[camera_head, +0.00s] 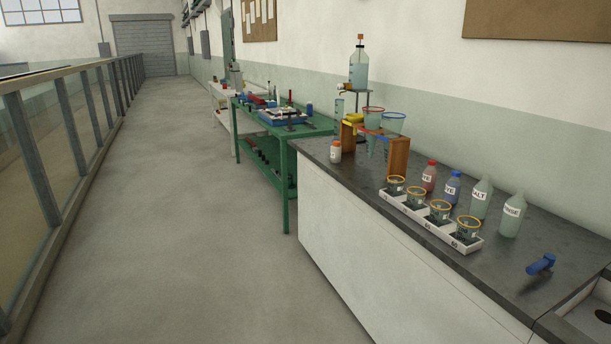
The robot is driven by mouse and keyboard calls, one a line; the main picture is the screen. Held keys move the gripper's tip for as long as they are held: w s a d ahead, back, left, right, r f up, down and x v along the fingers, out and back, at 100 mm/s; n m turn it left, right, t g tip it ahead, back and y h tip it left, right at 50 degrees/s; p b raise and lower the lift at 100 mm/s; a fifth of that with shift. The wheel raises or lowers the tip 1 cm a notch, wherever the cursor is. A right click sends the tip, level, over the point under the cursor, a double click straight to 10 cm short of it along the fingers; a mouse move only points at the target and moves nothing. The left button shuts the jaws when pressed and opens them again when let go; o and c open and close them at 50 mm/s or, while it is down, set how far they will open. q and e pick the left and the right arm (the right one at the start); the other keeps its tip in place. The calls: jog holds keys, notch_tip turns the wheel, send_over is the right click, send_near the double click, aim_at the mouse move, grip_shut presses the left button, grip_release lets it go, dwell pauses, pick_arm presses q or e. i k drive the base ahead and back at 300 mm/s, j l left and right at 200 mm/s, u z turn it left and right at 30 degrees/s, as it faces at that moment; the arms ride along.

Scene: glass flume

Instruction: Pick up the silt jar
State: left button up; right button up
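A small pale jar (335,154) with an orange-brown lid stands upright at the far left end of the dark counter (460,278). It has a label too small to read, so I cannot tell for sure that it is the silt jar. It stands just left of a wooden rack (398,158). Neither of my grippers is in view.
The rack holds clear cones (392,124). A white tray (431,231) holds several yellow-rimmed beakers. Several labelled bottles (480,198) stand behind it, with a blue tap (541,264) to the right. A green bench (285,170) stands beyond. The floor (200,220) at left is clear.

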aim_at(335, 151)
jog(key=i+z, duration=0.1)
jog(key=i, duration=0.4)
jog(key=i+j+z, duration=0.15)
jog(key=i, duration=0.3)
jog(key=i+j+z, duration=0.1)
jog(key=i, duration=0.4)
